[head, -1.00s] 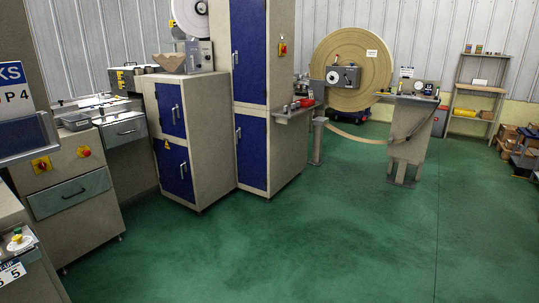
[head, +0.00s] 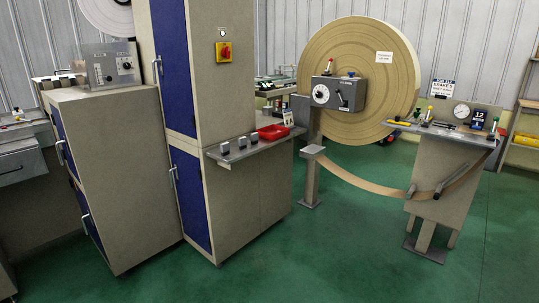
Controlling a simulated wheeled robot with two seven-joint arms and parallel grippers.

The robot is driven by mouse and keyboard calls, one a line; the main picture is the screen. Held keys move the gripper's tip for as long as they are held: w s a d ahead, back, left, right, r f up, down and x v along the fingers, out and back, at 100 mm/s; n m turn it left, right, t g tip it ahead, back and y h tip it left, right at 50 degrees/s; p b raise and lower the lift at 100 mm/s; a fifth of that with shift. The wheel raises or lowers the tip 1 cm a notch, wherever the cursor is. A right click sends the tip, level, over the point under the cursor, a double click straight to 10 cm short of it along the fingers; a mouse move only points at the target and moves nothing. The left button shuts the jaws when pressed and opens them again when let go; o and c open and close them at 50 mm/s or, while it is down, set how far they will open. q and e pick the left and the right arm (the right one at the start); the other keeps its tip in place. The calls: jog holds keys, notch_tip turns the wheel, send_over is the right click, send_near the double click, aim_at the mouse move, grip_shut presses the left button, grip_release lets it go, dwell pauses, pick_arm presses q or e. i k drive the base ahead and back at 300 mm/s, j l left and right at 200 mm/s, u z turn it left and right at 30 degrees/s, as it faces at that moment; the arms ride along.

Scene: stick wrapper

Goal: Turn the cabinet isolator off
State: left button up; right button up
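The cabinet isolator (head: 224,52) is a red rotary handle on a yellow plate, high on the beige side of the tall cabinet (head: 214,110) with blue doors. A small round white indicator or button (head: 222,33) sits just above it. The handle's exact position is too small to tell. Neither of my grippers shows in the head view.
A shelf (head: 250,146) with a red tray (head: 273,132) and small blocks juts from the cabinet side below the isolator. A large paper roll (head: 372,75) and a grey stand (head: 440,185) joined by a hanging strip are to the right. Green floor (head: 330,250) in front is clear.

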aim_at(225, 52)
jog(key=i+l, duration=1.15)
jog(key=i+j, duration=1.25)
jog(key=j, duration=0.25)
jog(key=u, duration=0.05)
